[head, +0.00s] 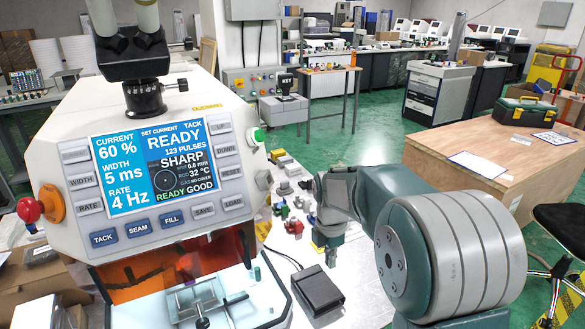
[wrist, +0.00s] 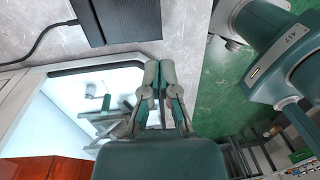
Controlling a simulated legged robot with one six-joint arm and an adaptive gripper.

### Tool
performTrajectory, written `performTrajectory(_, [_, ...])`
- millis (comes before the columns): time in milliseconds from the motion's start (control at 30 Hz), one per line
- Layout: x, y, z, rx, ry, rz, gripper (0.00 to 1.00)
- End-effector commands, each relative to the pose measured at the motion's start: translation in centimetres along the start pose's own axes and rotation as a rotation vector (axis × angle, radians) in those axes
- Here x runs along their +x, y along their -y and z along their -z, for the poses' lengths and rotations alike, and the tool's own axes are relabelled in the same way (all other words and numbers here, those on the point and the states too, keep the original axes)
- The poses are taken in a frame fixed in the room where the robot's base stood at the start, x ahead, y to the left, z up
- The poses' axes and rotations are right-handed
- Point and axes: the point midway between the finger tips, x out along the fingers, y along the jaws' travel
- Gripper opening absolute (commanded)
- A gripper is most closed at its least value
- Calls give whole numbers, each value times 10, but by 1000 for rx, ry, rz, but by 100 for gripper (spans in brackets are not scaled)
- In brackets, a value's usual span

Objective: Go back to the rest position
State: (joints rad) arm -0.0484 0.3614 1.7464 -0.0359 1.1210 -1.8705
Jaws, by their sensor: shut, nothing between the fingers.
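My gripper (head: 329,256) hangs at the end of my bent arm in the head view, over the light bench top to the right of the white machine. It points down, with the dark foot pedal (head: 318,290) below and in front of it. In the wrist view my gripper (wrist: 161,68) has its two grey fingertips together with nothing between them. The pedal (wrist: 118,18) shows beyond the fingertips there. The machine's bright work chamber (wrist: 62,95) lies to the left of the fingers. The gripper's body hides part of the bench.
The white machine (head: 215,112) fills the left, its screen (head: 155,165) reading READY. Several small coloured parts lie on the bench behind my gripper. A wooden table (head: 440,150) with a green toolbox (head: 518,111) stands at right. Green floor (head: 365,150) is open between.

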Motion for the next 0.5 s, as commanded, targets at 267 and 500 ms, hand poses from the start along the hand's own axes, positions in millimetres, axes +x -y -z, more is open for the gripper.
performTrajectory(267, [-47, 45, 12, 350, 11, -112, 0])
performTrajectory(500, [-78, 93, 24, 718, -20, -226, 0])
